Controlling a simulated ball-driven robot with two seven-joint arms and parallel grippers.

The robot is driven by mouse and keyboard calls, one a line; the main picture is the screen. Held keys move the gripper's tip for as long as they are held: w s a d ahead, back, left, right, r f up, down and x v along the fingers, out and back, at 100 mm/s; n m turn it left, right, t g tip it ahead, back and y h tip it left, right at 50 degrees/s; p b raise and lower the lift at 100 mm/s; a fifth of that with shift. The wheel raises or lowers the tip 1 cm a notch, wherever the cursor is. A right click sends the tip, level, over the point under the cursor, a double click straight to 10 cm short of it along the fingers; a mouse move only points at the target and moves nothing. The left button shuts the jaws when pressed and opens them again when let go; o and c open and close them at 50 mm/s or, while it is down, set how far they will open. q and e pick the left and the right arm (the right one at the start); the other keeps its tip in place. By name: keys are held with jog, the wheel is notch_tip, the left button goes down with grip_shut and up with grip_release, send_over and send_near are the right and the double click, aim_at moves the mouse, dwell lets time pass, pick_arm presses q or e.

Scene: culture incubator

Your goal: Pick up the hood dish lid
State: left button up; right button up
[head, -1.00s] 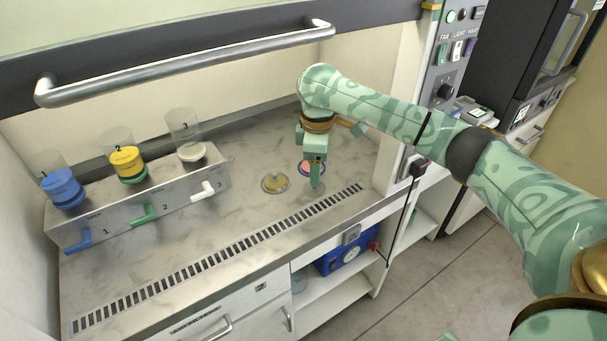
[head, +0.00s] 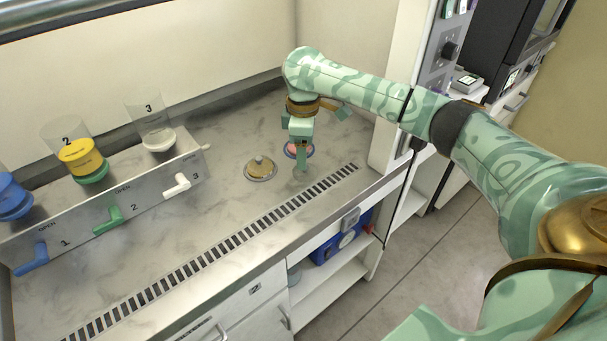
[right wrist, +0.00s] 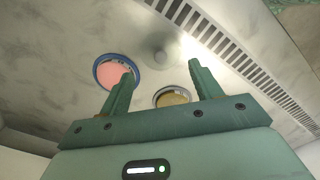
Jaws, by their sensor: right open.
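A blue-rimmed dish with pink contents (right wrist: 115,72) lies beside the lid, partly behind one finger. A dish with yellowish contents (right wrist: 172,97) is close by. My left gripper is not in view.
The slotted vent (head: 215,247) runs along the worktop's front edge. A metal valve block (head: 120,205) with coloured handles and cups stands at the left. The cabinet's side wall (head: 393,120) is close to the right of my arm.

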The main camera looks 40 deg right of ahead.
jog(key=f+b, duration=0.1)
jog(key=f, duration=0.1)
jog(key=f+b, duration=0.2)
jog(key=shift+s+d+f, duration=0.15)
jog(key=shift+s+f, duration=0.05)
jog(key=shift+f, duration=0.45)
jog(key=shift+r, duration=0.2)
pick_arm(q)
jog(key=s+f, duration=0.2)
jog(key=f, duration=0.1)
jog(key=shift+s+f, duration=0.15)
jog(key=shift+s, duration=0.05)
pick_arm(e)
jog(key=c, duration=0.6)
